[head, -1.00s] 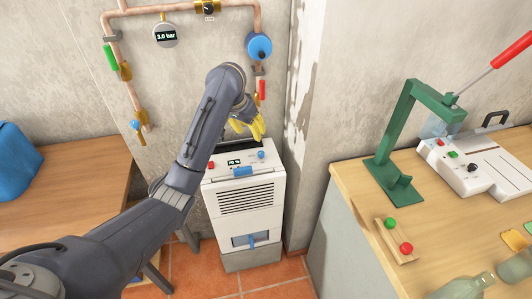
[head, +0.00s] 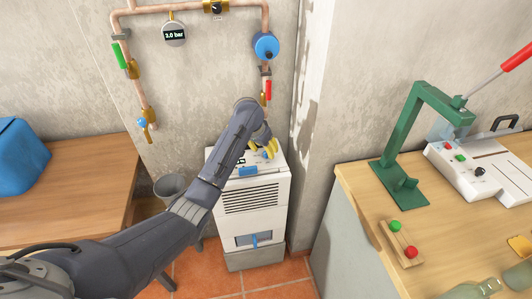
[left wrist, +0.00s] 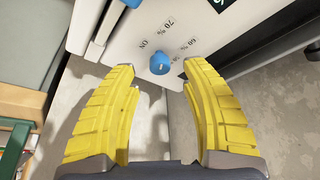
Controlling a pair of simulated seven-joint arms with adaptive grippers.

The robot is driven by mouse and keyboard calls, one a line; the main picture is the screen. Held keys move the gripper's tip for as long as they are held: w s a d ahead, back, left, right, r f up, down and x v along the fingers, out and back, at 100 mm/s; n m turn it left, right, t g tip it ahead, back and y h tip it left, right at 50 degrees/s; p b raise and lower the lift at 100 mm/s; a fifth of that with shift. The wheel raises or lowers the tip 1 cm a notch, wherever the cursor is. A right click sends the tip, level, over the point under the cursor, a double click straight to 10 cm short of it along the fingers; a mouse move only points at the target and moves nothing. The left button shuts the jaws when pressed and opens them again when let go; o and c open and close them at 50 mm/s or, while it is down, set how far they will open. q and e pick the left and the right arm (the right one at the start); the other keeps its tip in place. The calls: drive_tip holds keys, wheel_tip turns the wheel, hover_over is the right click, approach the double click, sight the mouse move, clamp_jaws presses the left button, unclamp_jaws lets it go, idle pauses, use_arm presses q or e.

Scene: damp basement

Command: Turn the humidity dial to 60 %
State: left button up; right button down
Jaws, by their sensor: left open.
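The humidity dial (left wrist: 159,63) is a small blue knob on the white panel of the dehumidifier (head: 252,197). Small marks beside it read 70 % and 60 %, and ON stands close by. I cannot tell which mark it points to. My right gripper is not in view.
Copper pipes with valves and a gauge (head: 174,35) run on the wall behind. A wall corner stands close to the machine's right. A workbench (head: 350,185) with a green press (head: 412,130) is at the right.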

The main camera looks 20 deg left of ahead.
sight(266, 154)
use_arm(q)
drive_tip(key=shift+x, duration=1.45)
clamp_jaws()
